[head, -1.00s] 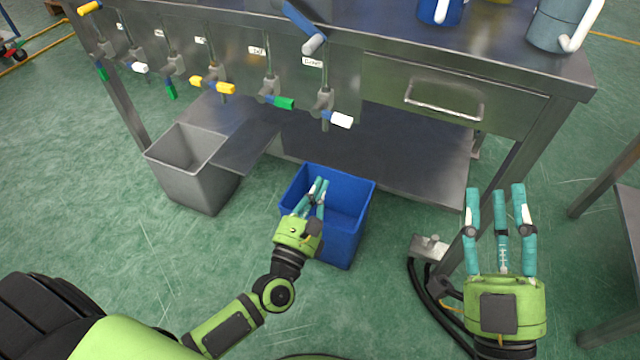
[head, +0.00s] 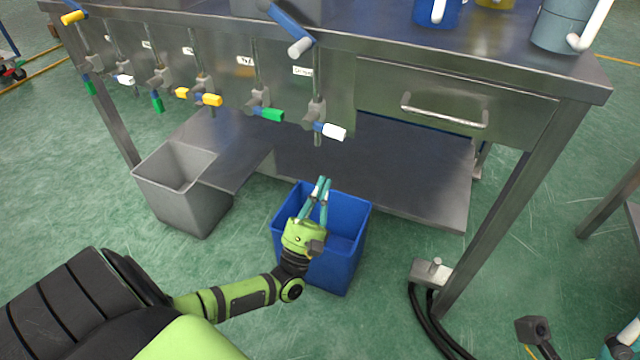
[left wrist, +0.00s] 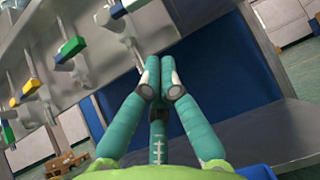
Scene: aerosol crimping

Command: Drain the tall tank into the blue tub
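The blue tub (head: 352,262) stands on the floor in front of the bench, below the white-handled valve (head: 318,118). My left gripper (head: 323,181) is over the tub, with its fingers pointing toward the bench. In the left wrist view its fingertips (left wrist: 158,66) meet with nothing visible between them. The white-handled valve hangs from the bench front just above the fingertips in the head view, apart from them. My right gripper (head: 624,338) shows only partly at the lower right corner; its fingertips are cut off. I cannot identify the tall tank in these views.
More valves with green (head: 266,113), yellow and white handles line the bench front to the left. A grey bin (head: 196,208) stands left of the tub. A pedal box (head: 430,272) with black hoses lies by the bench leg. A blue lever (head: 290,27) juts over the bench edge.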

